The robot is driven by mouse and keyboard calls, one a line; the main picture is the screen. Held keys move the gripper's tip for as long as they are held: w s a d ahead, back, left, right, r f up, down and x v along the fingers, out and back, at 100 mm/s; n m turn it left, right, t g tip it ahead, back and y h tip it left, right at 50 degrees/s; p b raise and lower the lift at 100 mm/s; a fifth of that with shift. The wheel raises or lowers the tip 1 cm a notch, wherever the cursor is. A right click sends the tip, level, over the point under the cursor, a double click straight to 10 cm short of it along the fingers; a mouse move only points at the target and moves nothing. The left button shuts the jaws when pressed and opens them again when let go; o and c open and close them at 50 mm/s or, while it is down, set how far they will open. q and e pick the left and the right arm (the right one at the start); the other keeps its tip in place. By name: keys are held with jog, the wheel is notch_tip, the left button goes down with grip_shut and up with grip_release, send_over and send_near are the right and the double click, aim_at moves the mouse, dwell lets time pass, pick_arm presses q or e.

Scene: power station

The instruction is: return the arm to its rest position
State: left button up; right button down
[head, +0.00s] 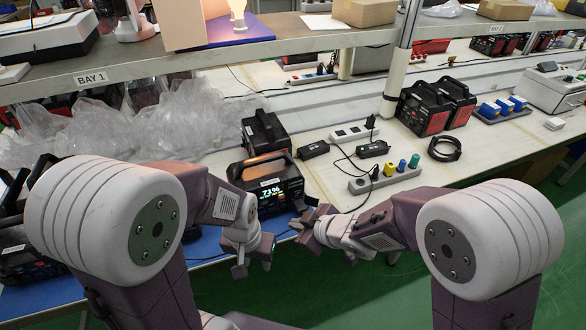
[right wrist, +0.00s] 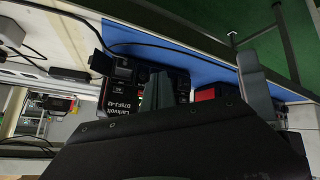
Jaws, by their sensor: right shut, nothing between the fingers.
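My left gripper (head: 254,267) hangs low in front of the table edge, below the black power station (head: 268,186) whose lit display reads about 71%. Its two fingers point down with a gap between them and nothing in it. My right gripper (head: 300,224) is beside it, a little higher, pointing left near the front of the power station and the blue mat (head: 210,246). It is shut and empty. In the right wrist view, dark gripper parts cover much of the picture, and a labelled black unit (right wrist: 120,100) shows behind them.
A grey power strip (head: 385,178) with coloured plugs, black adapters (head: 372,149) and cables lie right of the power station. Clear plastic bags (head: 90,125) lie at left. A shelf (head: 230,55) marked BAY 1 runs overhead, with a post (head: 398,80). Green floor (head: 330,290) is clear in front.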

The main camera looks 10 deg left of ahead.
jog(key=w+d+r+m+t+h+p, duration=0.1)
jog(key=w+d+r+m+t+p, duration=0.15)
jog(key=w+d+r+p, duration=0.5)
jog(key=s+d+r+m+h+p, duration=0.1)
jog(key=d+r+m+h, duration=0.15)
jog(key=d, duration=0.55)
jog(key=s+d+r+m+h+p, duration=0.1)
jog(key=s+d+r+m+h, duration=0.2)
jog(key=d, duration=0.5)
jog(key=s+d+f+m+g, duration=0.2)
jog(key=s+f+m+g, duration=0.1)
jog(key=s, duration=0.4)
jog(key=s+d+f+m+g, duration=0.2)
jog(key=s+f+m+g, duration=0.1)
jog(key=s, duration=0.4)
jog(key=shift+s+d+m+g+h+p, duration=0.15)
jog(key=shift+m+g+h+p, duration=0.15)
jog(key=shift+m+g+h, duration=0.2)
